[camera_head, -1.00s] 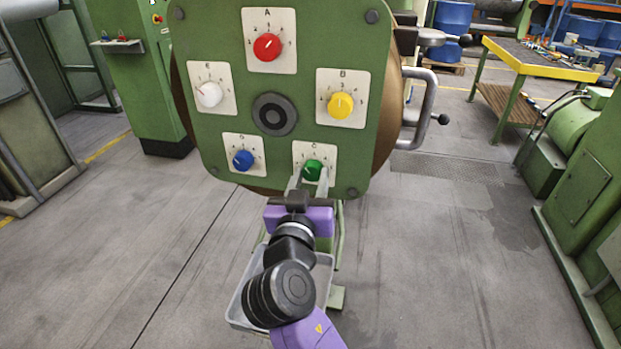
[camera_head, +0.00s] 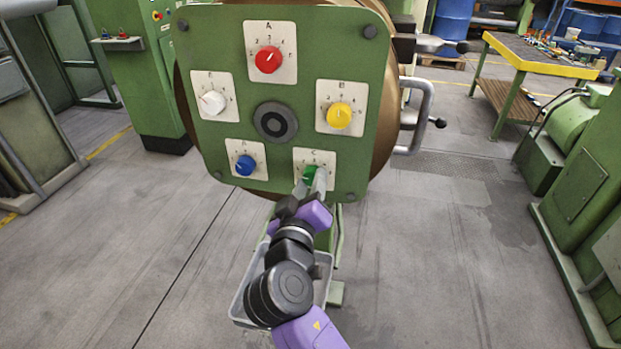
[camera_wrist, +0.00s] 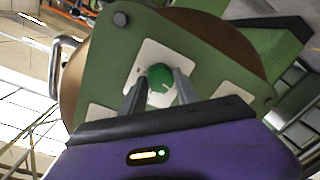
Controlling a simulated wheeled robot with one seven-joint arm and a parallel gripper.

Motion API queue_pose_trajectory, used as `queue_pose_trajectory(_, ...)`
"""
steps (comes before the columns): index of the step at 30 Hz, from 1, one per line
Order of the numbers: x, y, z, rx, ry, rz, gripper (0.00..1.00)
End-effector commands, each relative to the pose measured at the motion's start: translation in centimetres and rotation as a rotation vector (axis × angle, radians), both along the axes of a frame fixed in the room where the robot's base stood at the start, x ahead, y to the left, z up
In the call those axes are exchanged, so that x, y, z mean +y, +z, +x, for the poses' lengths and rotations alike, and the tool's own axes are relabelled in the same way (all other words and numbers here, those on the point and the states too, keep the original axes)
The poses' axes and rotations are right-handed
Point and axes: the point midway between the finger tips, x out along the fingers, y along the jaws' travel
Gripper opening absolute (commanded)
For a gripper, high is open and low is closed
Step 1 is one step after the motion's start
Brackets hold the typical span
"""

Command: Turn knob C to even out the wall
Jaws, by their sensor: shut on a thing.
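Knob C is the green knob (camera_head: 311,174) on a white scale plate (camera_head: 326,157) at the lower right of the green panel (camera_head: 225,100). My gripper (camera_head: 314,180) reaches it from below, and its two fingers are shut on the knob, one on each side. In the wrist view the green knob (camera_wrist: 160,77) sits between the fingertips of my gripper (camera_wrist: 159,92). The fingers hide part of the scale and of the knob in the head view. The gripper is rolled at an angle to the panel.
The panel also carries a red knob (camera_head: 268,59), a yellow knob (camera_head: 338,115), a white knob (camera_head: 211,102) and a blue knob (camera_head: 245,165). A metal handle (camera_head: 424,115) sticks out at the right. A grey tray (camera_head: 240,306) lies below. The floor around is clear.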

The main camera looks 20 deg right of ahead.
Motion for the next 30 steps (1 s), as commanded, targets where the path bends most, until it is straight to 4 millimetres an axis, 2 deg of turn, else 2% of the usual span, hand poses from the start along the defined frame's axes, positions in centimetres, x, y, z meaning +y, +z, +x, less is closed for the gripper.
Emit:
queue_pose_trajectory(9, 0.04, 0.04, 0.02, 0.063, 0.001, -0.088, 0.0)
queue_pose_trajectory(23, 0.06, -0.03, 0.03, 0.073, 0.001, -0.1, 0.0)
queue_pose_trajectory(24, 0.06, -0.03, 0.03, 0.073, 0.001, -0.1, 0.39)
queue_pose_trajectory(27, 0.06, -0.02, 0.02, 0.073, 0.001, -0.1, 0.58)
queue_pose_trajectory(30, 0.05, -0.02, 0.02, 0.072, 0.001, -0.1, 0.58)
